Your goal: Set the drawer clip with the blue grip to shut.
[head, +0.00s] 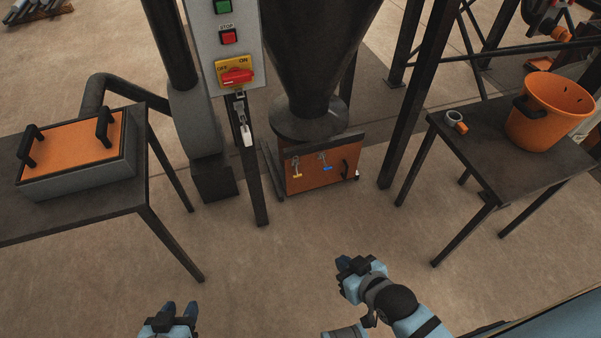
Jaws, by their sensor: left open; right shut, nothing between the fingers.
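The drawer (315,171) has a brown-orange front and sits low under the dark hopper. On its front are a clip with a blue grip (327,168) and, to its left, a clip with a yellow grip (297,175). Whether either clip is latched is too small to tell. A dark handle (345,170) is at the right of the drawer front. My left gripper (181,310) is open and empty at the bottom, well short of the drawer. My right gripper (345,267) is shut and empty, below the drawer in the picture and apart from it.
A control panel (205,20) with a red switch (237,76) stands left of the hopper (315,60). A table with an orange-lidded box (75,150) is at left. A table with an orange bucket (545,115) is at right. The floor before the drawer is clear.

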